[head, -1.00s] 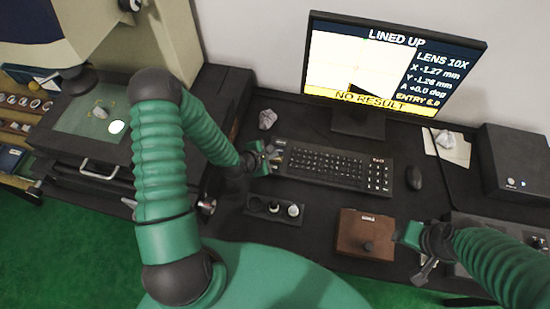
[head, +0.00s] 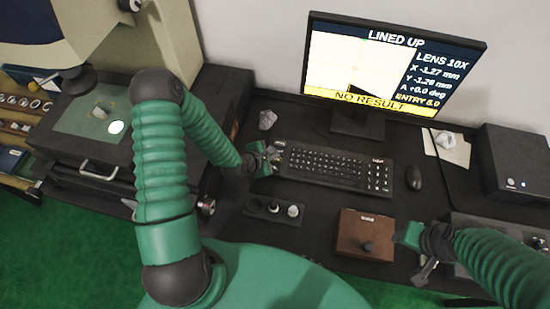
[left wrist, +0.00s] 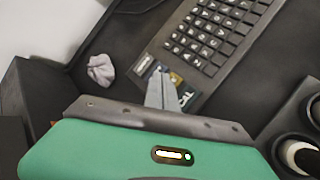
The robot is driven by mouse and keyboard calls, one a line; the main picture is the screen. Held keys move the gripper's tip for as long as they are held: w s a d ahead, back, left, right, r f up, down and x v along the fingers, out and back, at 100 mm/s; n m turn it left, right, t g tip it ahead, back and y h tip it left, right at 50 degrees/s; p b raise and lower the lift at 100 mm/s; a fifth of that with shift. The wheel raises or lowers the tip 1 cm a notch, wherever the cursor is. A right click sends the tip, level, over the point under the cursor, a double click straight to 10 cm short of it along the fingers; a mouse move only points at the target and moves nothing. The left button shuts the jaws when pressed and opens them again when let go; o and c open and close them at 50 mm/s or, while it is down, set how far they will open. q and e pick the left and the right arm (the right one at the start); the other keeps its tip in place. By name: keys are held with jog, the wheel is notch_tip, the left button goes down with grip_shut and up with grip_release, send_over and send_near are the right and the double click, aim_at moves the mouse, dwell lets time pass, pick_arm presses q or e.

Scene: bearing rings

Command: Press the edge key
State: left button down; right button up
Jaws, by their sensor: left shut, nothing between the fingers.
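The black keyboard (head: 330,167) lies on the dark desk below the monitor. In the left wrist view its left end shows several larger coloured keys (left wrist: 173,78) beside the letter keys (left wrist: 222,38). My left gripper (head: 274,158) is shut and empty at the keyboard's left end. In the left wrist view its fingertips (left wrist: 158,76) are over the coloured keys and hide part of them. I cannot tell whether they touch a key. The monitor (head: 390,65) reads "LINED UP" and "NO RESULT". My right gripper (head: 408,238) is beside the brown box; its jaws are unclear.
A holder with round pieces (head: 273,210) and a brown box with a knob (head: 366,233) stand in front. A mouse (head: 413,178) is to the right. The measuring machine's stage (head: 92,125) is at left.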

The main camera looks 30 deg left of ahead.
pick_arm(q)
jog(key=shift+d+r, duration=0.1)
jog(key=shift+d, duration=0.25)
pick_arm(e)
jog(key=shift+d, duration=0.4)
pick_arm(q)
jog(key=shift+a, duration=0.25)
pick_arm(e)
jog(key=shift+a, duration=0.2)
pick_arm(q)
jog(key=shift+f, duration=0.2)
jog(key=shift+d+f, duration=0.1)
jog(key=shift+f, duration=0.15)
pick_arm(e)
jog(key=shift+f, duration=0.2)
pick_arm(q)
jog(key=shift+d, duration=0.1)
pick_arm(e)
jog(key=shift+d, duration=0.15)
pick_arm(q)
jog(key=shift+f+b, duration=0.3)
jog(key=shift+b, duration=0.1)
pick_arm(e)
jog(key=shift+f, duration=0.2)
